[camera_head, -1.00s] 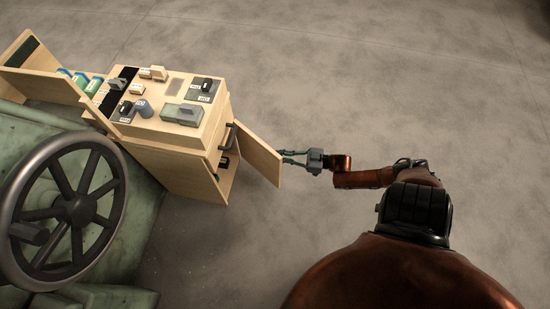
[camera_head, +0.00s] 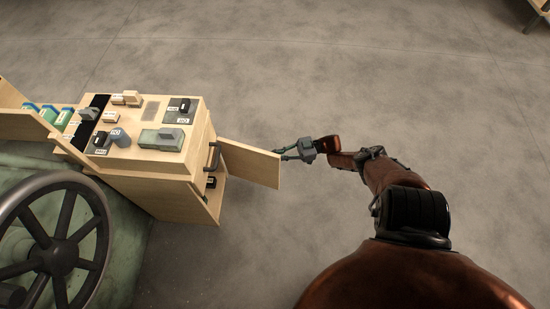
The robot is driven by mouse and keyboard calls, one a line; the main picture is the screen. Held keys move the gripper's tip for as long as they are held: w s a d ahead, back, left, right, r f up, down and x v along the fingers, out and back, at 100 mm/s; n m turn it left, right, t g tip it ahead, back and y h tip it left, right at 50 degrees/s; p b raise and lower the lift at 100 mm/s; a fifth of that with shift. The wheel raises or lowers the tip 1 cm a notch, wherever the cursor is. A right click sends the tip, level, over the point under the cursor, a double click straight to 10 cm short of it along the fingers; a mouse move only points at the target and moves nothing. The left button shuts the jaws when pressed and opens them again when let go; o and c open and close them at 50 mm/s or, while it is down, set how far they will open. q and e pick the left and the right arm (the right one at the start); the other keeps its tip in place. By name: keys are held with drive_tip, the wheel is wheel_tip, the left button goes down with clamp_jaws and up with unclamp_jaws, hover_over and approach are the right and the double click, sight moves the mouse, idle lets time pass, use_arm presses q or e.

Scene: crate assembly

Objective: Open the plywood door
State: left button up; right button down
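The plywood door (camera_head: 249,165) is a pale wooden panel on the right side of the plywood crate (camera_head: 150,190). It stands swung out from the crate, with an opening showing beside and below it. A dark handle (camera_head: 214,157) is near its crate-side edge. My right gripper (camera_head: 283,152) is at the door's outer edge, with its fingertips at or just behind that edge. Whether they touch the door, and whether the fingers are open, is hard to tell at this size. My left gripper is out of view.
Switch boxes and small blocks, including a green-grey box (camera_head: 160,140), sit on the crate top. A large dark handwheel (camera_head: 60,255) on green machinery stands at the lower left. The floor right of the door is clear. A wooden furniture corner shows at the top right.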

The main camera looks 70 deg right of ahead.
drive_tip(key=shift+w, duration=0.3)
drive_tip(key=c, duration=2.2)
unclamp_jaws()
drive_tip(key=shift+a, duration=0.1)
drive_tip(key=shift+o, duration=1.1)
drive_tip(key=shift+s, duration=0.15)
drive_tip(key=shift+r, duration=0.1)
